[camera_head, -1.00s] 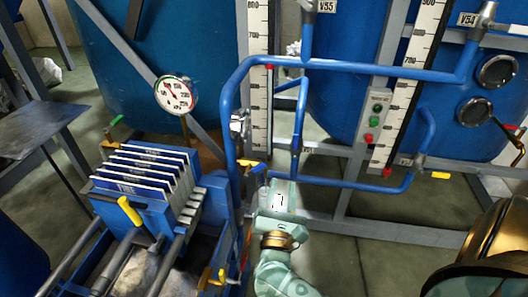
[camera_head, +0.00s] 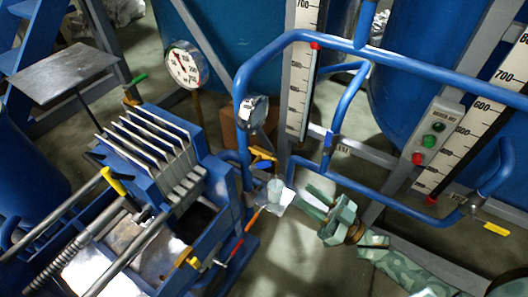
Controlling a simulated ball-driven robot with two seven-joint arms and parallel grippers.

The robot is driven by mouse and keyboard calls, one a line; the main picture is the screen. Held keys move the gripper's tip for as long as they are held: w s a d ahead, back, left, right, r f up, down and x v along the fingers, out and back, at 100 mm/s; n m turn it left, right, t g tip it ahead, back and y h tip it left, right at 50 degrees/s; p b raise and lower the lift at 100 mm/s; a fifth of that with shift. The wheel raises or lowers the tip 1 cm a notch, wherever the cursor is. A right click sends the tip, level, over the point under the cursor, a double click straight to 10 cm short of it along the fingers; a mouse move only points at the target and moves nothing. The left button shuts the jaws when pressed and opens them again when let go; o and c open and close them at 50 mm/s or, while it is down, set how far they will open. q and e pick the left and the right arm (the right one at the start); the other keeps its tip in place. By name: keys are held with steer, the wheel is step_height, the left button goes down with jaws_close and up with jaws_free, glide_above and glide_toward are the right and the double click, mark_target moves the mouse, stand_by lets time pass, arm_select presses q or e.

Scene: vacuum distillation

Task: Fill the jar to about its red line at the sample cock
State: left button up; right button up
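A small clear jar (camera_head: 275,187) stands on a small pale shelf (camera_head: 284,199) beside the blue pipe frame. Its red line and fill level are too small to make out. The sample cock with a yellow handle (camera_head: 262,155) is just above and slightly left of the jar. My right gripper (camera_head: 309,202) is to the right of the jar, its two green fingers apart and pointing left at it. Nothing shows between the fingers, and a gap separates them from the jar. My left gripper is not in view.
Blue pipes (camera_head: 330,139) rise close behind my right gripper. A filter press (camera_head: 155,150) stands at left, a gauge (camera_head: 186,65) above it. A push-button box (camera_head: 434,135) is at right. Bare floor lies below the gripper.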

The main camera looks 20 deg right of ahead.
mark_target(258, 163)
steer(key=b+x, duration=0.1)
steer(key=x, duration=1.5)
steer(key=shift+w+r, duration=0.1)
steer(key=shift+r, duration=0.1)
jaws_close()
